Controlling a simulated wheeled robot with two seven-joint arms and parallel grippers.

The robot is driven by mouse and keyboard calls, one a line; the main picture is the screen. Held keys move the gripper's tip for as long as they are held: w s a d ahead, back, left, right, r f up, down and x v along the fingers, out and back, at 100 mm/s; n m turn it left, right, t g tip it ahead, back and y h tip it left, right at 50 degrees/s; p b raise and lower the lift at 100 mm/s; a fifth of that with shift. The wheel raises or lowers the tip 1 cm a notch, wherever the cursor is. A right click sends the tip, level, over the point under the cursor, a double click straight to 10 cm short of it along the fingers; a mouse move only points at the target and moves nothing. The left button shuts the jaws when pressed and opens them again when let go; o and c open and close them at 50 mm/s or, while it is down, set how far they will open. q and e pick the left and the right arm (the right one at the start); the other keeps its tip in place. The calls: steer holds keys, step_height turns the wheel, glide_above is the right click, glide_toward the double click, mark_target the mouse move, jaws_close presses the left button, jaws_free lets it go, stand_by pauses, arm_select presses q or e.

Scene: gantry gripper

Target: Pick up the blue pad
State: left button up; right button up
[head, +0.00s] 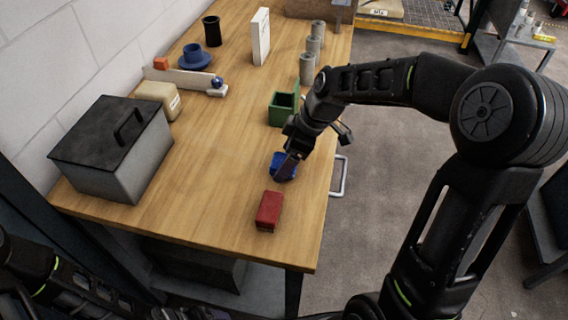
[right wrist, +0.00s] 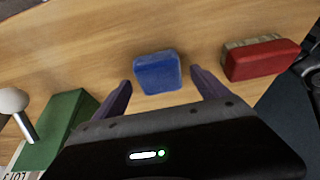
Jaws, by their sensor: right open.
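The blue pad (head: 283,168) lies on the wooden table near its right edge, partly hidden by my right gripper in the head view. In the right wrist view the blue pad (right wrist: 158,72) lies ahead of and between the two purple fingers. My right gripper (right wrist: 160,85) is open and empty, with a finger to each side of the pad and apart from it. In the head view my right gripper (head: 285,165) is just over the pad. The left arm shows at the lower left of the head view, and its fingers cannot be made out.
A red brush-like block (head: 269,211) lies nearer the front; it also shows in the right wrist view (right wrist: 262,60). A green open box (head: 282,108) stands behind the pad. A grey lidded box (head: 150,165) stands at left. The table middle is clear.

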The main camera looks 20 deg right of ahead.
steer(key=shift+c, duration=0.6)
steer(key=c, duration=1.5)
step_height(320, 180, up, 10)
steer(key=shift+r+b, duration=0.1)
steer(key=shift+b, duration=0.4)
